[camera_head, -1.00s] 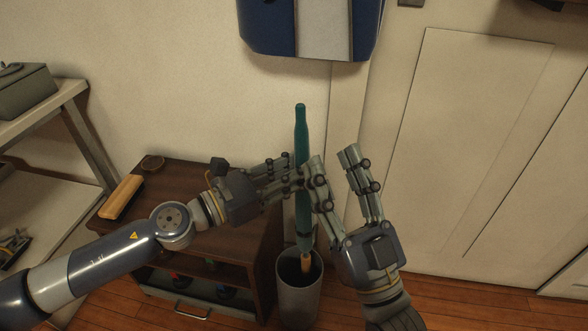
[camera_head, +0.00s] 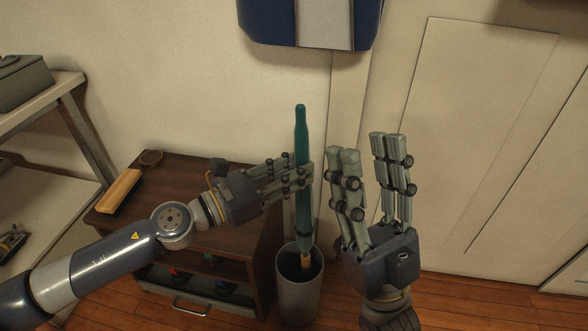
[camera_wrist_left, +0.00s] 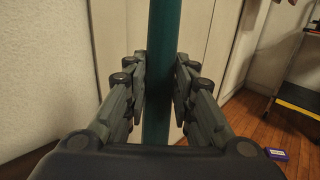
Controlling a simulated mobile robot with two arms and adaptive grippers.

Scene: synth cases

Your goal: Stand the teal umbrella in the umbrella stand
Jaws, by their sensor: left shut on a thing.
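The teal umbrella (camera_head: 301,130) is upright, with its orange-brown handle at the bottom. My left gripper (camera_head: 300,178) is shut on its shaft around mid-length. The shaft also shows between the fingers in the left wrist view (camera_wrist_left: 168,45). The grey cylindrical umbrella stand (camera_head: 299,302) is on the floor below. The handle overlaps the stand's open mouth; how deep it reaches is unclear. My right gripper (camera_head: 367,150) is open and empty, to the right of the umbrella and apart from it.
A blue and white object (camera_head: 310,25) hangs on the wall above. A pale door (camera_head: 480,150) is at the right.

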